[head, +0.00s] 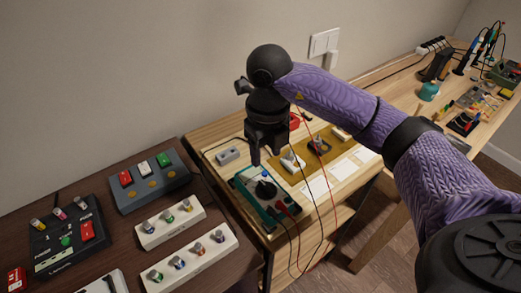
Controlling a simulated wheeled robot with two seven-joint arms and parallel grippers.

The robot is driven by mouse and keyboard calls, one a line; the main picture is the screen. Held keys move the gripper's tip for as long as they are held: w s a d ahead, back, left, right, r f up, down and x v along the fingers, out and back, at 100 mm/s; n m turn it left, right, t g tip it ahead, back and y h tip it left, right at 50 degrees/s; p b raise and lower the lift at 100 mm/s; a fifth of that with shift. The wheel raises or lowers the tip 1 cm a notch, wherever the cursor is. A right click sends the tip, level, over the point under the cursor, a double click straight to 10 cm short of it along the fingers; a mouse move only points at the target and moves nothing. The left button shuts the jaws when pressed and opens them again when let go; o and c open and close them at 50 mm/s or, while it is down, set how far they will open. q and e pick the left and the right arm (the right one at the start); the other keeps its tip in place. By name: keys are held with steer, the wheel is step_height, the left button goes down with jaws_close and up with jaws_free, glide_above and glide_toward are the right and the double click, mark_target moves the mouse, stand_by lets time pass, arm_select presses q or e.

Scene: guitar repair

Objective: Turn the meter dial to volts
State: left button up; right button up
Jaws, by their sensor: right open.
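My right gripper (267,155) points down from above, just over the meter's far part. It is open, with nothing seen between its fingers. I cannot tell whether a finger touches the meter or the small blue spot beside the dial. My left gripper is out of view.
A dark table at the left holds pedal-like boxes (150,181) and pale knob strips (170,221). A small grey box (228,155) sits behind the meter. A tan mat (330,140) with parts lies to its right. Lead wires hang over the bench's front edge.

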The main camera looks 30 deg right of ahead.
mark_target(266, 186)
step_height(266, 186, down, 10)
steer(key=shift+s+r+b, duration=0.1)
steer(key=shift+r+b, duration=0.05)
steer(key=shift+b, duration=1.1)
steer(key=shift+c, duration=0.2)
jaws_close()
